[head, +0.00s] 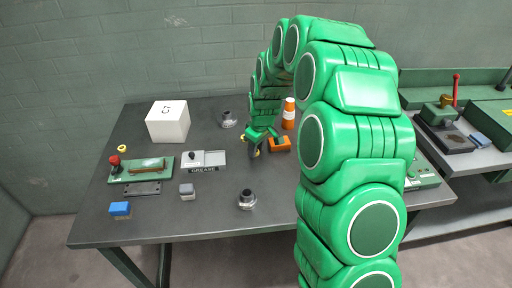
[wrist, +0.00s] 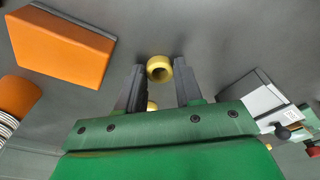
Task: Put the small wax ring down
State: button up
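The small wax ring (wrist: 159,68) is yellow and sits between the two fingertips of my gripper (wrist: 159,78), which appear to touch it on both sides. In the head view my gripper (head: 254,149) points down over the middle of the table, and a bit of yellow shows at its tips. I cannot tell whether the ring touches the tabletop. A second yellow piece (wrist: 152,106) shows between the fingers nearer the palm, mostly hidden. Another yellow ring (head: 122,148) lies at the table's far left.
An orange block (head: 280,144) and an orange-and-white striped cylinder (head: 289,114) stand right of my gripper. The grey grease tray (head: 214,159) is to its left. A dark metal fitting (head: 247,200) stands in front. The grey table (head: 180,226) has bare room at the front.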

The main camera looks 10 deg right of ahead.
aim_at(260, 156)
jog(key=o, duration=0.3)
jog(key=shift+r, duration=0.15)
notch_tip(260, 156, up, 12)
jog(key=s+d, duration=0.1)
jog(key=s+d+r+m+g, duration=0.1)
jog(key=s+r+m, duration=0.1)
jog(key=s, duration=1.2)
jog(key=s+d+r+m+g, duration=0.1)
jog(key=s+d+r+m, duration=0.1)
jog(key=s, duration=1.2)
jog(key=s+d+r+m+h, duration=0.1)
jog(key=s+m, duration=0.3)
jog(key=s, duration=1.1)
jog(key=shift+d+r+m+g, duration=0.3)
jog(key=shift+d+r+g, duration=0.1)
jog(key=shift+r, duration=0.2)
jog(key=shift+o, duration=0.6)
jog(key=shift+s+f, duration=0.1)
jog(key=shift+s, duration=0.3)
